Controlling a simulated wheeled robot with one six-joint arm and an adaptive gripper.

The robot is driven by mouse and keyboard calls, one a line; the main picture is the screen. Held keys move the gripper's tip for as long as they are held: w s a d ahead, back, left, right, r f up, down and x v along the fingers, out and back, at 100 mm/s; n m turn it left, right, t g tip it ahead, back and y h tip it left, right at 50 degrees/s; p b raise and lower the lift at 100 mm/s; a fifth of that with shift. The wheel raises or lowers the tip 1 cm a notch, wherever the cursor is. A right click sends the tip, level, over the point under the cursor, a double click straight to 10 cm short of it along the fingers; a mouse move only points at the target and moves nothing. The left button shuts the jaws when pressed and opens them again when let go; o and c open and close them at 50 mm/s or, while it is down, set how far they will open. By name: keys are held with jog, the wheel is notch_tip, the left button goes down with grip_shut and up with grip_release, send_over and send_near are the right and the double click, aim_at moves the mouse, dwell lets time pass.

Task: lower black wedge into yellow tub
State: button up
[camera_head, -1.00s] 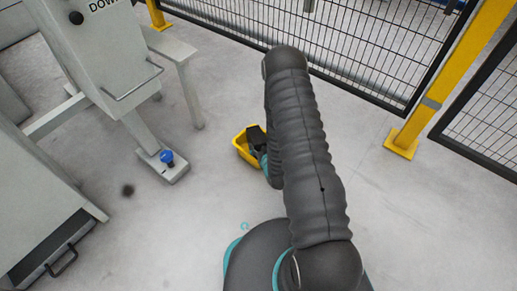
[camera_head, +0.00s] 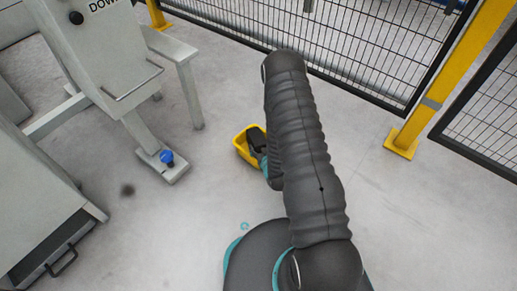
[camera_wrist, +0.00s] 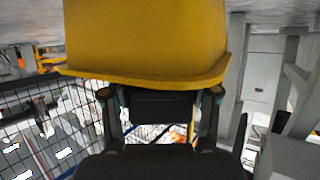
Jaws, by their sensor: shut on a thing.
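The yellow tub (camera_head: 241,150) stands on the floor left of my arm in the head view. In the wrist view the tub (camera_wrist: 150,35) fills the upper middle, seen from its outer wall, with its rim just beyond my fingertips. My gripper (camera_wrist: 160,96) is shut on the black wedge (camera_wrist: 160,104), which shows as a dark bar between the two fingers. The wedge's far side is hidden behind the tub's near rim. I cannot tell how deep it sits or whether it touches the tub. In the head view the gripper (camera_head: 259,147) is over the tub, partly hidden by my arm.
A grey machine (camera_head: 105,50) with legs and a blue-knobbed foot (camera_head: 167,158) stands left of the tub. A black mesh fence (camera_head: 350,45) and a yellow post (camera_head: 440,90) stand behind and right. Floor around the tub is clear.

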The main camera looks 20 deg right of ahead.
jog(key=o, duration=1.6)
jog(key=shift+o, duration=0.2)
jog(key=shift+r, duration=0.1)
